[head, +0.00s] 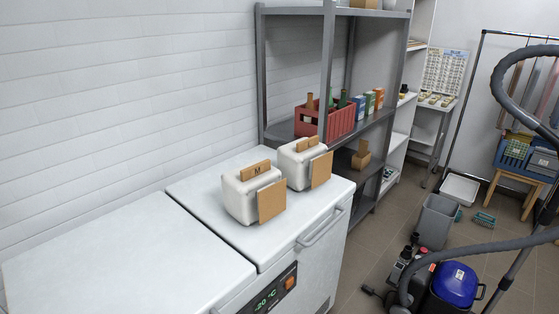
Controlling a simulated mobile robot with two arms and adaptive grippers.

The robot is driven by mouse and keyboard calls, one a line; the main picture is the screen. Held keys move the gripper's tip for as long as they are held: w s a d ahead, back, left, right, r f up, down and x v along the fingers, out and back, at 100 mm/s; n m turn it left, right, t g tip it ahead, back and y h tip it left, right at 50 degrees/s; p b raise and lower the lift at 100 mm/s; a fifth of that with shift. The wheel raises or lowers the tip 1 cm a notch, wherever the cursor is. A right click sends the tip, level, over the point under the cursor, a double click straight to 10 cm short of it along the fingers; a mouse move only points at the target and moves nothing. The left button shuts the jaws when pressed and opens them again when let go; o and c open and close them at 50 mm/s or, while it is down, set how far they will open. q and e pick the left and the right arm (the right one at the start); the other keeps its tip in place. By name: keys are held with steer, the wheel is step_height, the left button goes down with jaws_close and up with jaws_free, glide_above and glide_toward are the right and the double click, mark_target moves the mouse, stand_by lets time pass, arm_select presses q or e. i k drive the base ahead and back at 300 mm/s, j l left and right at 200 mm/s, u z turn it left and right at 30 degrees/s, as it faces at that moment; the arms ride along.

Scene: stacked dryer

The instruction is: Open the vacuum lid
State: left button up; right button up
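A vacuum cleaner (429,287) stands on the tiled floor at the lower right, partly cut off by the bottom edge. Its rounded blue lid (458,284) has a white label on top and appears shut. A grey ribbed hose (497,244) runs across just above the lid and out at the right edge. A dark tube rises beside the lid on the right. Neither of my grippers shows in the head view.
A white chest freezer (116,256) fills the lower left, with two toaster-like white objects (252,192) on its right part. A metal shelf (331,80) with a red crate (325,121) stands behind. A grey bin (436,221) stands just beyond the vacuum. Floor between freezer and vacuum is mostly clear.

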mark_target(454, 282)
steer(key=z, duration=1.5)
steer(key=i+l+u, duration=0.15)
steer(key=i, duration=0.4)
steer(key=i+l+u, duration=0.2)
steer(key=i, duration=0.3)
